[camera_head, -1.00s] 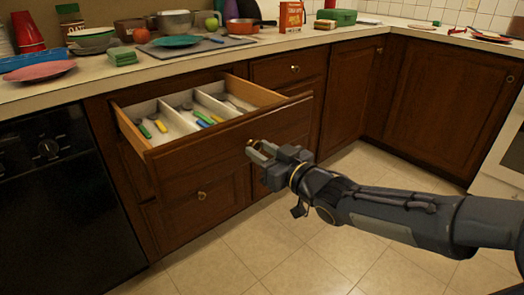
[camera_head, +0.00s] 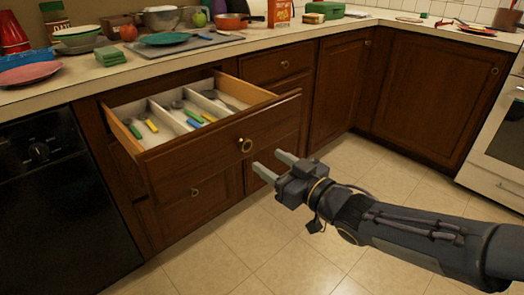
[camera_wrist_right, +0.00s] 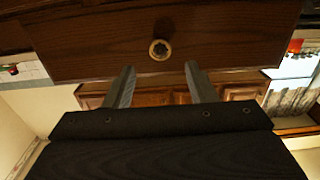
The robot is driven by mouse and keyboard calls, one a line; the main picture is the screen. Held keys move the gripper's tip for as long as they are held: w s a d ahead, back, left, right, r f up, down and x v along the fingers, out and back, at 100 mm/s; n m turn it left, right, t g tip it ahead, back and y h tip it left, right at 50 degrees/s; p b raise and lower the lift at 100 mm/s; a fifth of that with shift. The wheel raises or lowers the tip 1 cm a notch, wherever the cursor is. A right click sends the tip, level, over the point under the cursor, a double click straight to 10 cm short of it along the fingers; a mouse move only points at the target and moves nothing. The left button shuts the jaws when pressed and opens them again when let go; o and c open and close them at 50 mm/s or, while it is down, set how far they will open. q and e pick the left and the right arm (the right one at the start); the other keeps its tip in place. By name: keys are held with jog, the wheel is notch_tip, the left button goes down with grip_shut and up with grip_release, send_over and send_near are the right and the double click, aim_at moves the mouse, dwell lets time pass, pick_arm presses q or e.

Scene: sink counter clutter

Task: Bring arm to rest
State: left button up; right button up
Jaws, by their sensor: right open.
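My right gripper (camera_head: 270,164) is open and empty in front of the pulled-out wooden drawer (camera_head: 222,146). Its two grey fingers also show in the right wrist view (camera_wrist_right: 160,85), spread apart with nothing between them. The drawer's round brass knob (camera_head: 246,145) is just beyond the fingertips, apart from them. The knob also shows in the right wrist view (camera_wrist_right: 160,50), above and between the fingers. The drawer holds a divided white tray with several utensils with green, yellow and blue handles. My left gripper is not in view.
The counter (camera_head: 200,50) above carries clutter: a pink plate (camera_head: 30,72), a teal plate (camera_head: 164,39), an orange pan (camera_head: 232,20) and a red box (camera_head: 280,13). A black appliance (camera_head: 50,160) is at left, a white stove (camera_head: 500,150) at right. The tiled floor (camera_head: 225,262) is clear.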

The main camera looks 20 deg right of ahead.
jog(key=shift+s+d, duration=0.1)
jog(key=shift+s, duration=0.25)
jog(key=s+d+f+m+g+h, duration=0.4)
jog(key=s+d+f+m+h, duration=0.1)
jog(key=s+f+h, duration=0.1)
jog(key=s+a+f+g+y, duration=0.2)
jog(key=s+a+f+g, duration=0.15)
jog(key=s, duration=0.35)
jog(key=s+a+f+g+y, duration=0.2)
jog(key=s+a+f+g, duration=0.15)
jog(key=s, duration=0.35)
notch_tip(320, 180, up, 33)
jog(key=p, duration=3.2)
jog(key=shift+w+a+r+m, duration=0.15)
jog(key=shift+w+m, duration=0.15)
